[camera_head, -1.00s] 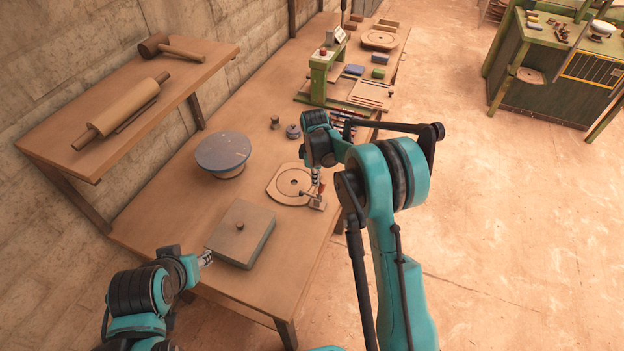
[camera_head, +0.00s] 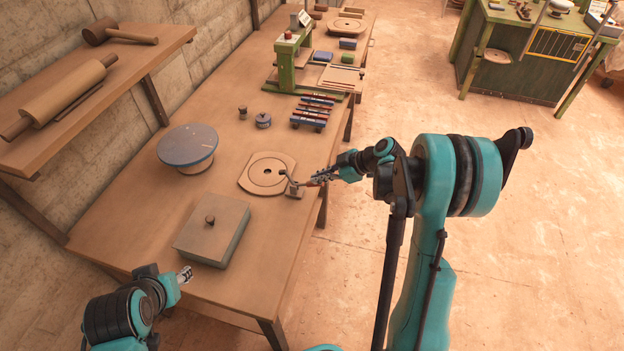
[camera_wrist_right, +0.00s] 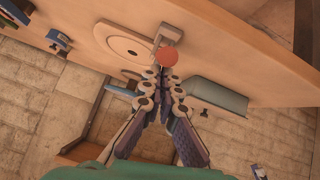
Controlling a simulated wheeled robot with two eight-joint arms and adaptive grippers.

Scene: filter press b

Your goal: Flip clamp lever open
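The clamp (camera_head: 294,188) stands at the near right edge of a round wooden plate (camera_head: 265,171) on the table. Its lever has a red-orange round knob (camera_wrist_right: 168,57), which shows in the right wrist view. My right gripper (camera_head: 314,181) reaches in from the right, over the table edge, with its fingertips at the lever. In the right wrist view its fingers (camera_wrist_right: 164,74) are close together, and the knob shows whole just past the tips. The lever's shaft is mostly hidden. My left gripper (camera_head: 185,275) is away at lower left, too small to read.
A lidded box (camera_head: 213,230) and a round blue-grey turntable (camera_head: 187,147) stand left of the plate. A rack of coloured bars (camera_head: 312,112) and a green press (camera_head: 288,62) stand farther back.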

